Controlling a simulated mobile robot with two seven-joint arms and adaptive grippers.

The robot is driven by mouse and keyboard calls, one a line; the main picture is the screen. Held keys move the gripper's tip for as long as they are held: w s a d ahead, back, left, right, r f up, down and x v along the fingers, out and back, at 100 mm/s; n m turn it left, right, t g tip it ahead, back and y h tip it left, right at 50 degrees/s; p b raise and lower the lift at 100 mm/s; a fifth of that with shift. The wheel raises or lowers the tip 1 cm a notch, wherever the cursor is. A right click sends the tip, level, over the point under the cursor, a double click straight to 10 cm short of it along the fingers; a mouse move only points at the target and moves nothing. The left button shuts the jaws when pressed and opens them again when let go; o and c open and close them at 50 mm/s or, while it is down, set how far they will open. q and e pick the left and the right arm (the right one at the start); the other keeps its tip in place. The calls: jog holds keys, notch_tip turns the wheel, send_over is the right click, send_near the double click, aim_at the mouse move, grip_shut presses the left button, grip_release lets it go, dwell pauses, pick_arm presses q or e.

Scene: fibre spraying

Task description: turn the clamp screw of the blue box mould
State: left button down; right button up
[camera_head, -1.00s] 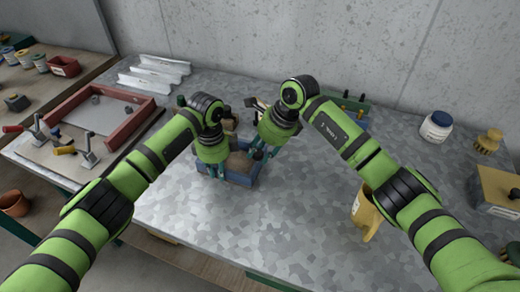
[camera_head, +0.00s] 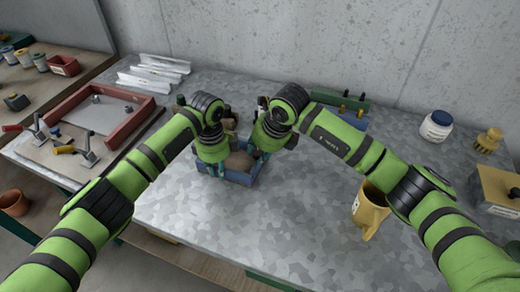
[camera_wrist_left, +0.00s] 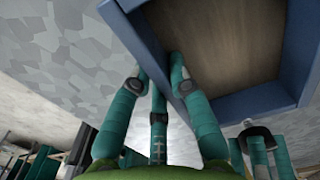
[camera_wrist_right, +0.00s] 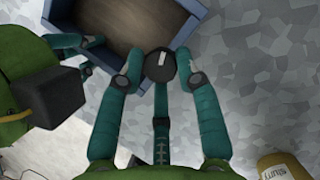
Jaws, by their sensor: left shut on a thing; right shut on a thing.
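The blue box mould (camera_head: 240,180) stands on the grey worktop with a brown inside. It also shows in the left wrist view (camera_wrist_left: 243,103) and the right wrist view (camera_wrist_right: 184,34). My left gripper (camera_head: 212,170) is shut on the mould's wall, with fingers on both sides of it in the left wrist view (camera_wrist_left: 158,72). The dark round clamp screw knob (camera_wrist_right: 159,66) sits at the mould's outer side. My right gripper (camera_head: 262,170) is shut on this knob, its fingers on either side of it in the right wrist view (camera_wrist_right: 158,60).
A red frame (camera_head: 115,96) and white profiles (camera_head: 155,72) lie at the left and back. A yellow jug (camera_head: 370,208) stands to the right, with a white jar (camera_head: 436,126) behind it. The worktop in front of the mould is clear.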

pick_arm(q)
jog(key=shift+s+d, duration=0.15)
jog(key=shift+d, duration=0.1)
pick_arm(e)
jog(key=shift+a+r+m+t+h, duration=0.2)
jog(key=shift+m+h, duration=0.1)
jog(key=shift+m, duration=0.75)
jog(key=shift+a+r+m+t+h, duration=0.1)
jog(key=shift+m+t+h, duration=0.15)
jog(key=shift+m, duration=0.8)
pick_arm(q)
jog(key=shift+f, duration=0.1)
pick_arm(e)
jog(key=shift+w, duration=0.1)
jog(key=o, duration=1.1)
pick_arm(q)
jog(key=shift+a, duration=0.1)
pick_arm(e)
jog(key=shift+d+f, duration=0.1)
jog(key=shift+d, duration=0.1)
pick_arm(q)
jog(key=shift+a, duration=0.1)
pick_arm(e)
jog(key=v, duration=1.2)
